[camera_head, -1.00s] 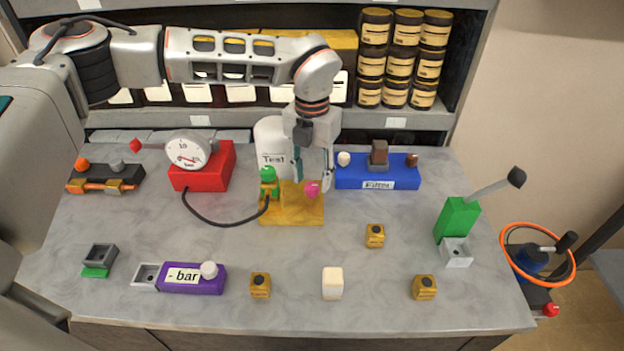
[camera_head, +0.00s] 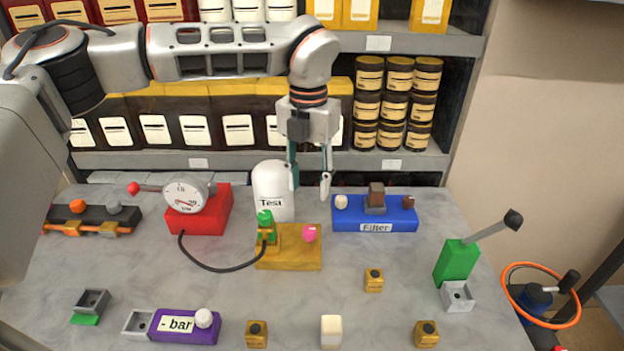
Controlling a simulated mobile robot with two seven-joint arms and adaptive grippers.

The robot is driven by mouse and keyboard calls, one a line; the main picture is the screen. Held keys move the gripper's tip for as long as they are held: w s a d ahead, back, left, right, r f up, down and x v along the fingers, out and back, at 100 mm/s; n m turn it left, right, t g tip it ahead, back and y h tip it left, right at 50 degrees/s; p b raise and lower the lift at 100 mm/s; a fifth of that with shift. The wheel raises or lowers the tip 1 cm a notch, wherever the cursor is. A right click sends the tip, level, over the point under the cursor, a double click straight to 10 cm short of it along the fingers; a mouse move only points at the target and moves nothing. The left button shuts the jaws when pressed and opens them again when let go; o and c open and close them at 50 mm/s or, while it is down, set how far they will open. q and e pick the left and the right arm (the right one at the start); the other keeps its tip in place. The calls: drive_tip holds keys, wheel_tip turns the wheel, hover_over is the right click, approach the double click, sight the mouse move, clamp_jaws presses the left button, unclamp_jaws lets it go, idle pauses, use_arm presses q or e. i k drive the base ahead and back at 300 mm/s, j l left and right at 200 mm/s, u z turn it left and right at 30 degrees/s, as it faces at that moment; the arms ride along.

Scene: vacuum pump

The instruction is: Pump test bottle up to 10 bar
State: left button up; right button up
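The white test bottle (camera_head: 271,190) labelled "Test" stands upright at the back middle of the table, behind a yellow block (camera_head: 289,256) with a green valve (camera_head: 265,222) and a pink knob (camera_head: 309,233). A red block (camera_head: 200,216) carries a round gauge (camera_head: 185,194) with a red-tipped lever; a black hose (camera_head: 215,267) runs from it to the green valve. My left gripper (camera_head: 309,186) points down, open and empty, above the yellow block and just right of the bottle. My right gripper is not in view.
A blue "Filter" block (camera_head: 375,219) stands right of the bottle. A green block with a lever (camera_head: 457,264) is at the right. A purple "- bar" block (camera_head: 183,327) and small yellow cubes (camera_head: 374,281) lie in front. Shelves stand behind.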

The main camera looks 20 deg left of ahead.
sight(134, 188)
drive_tip(key=k, duration=1)
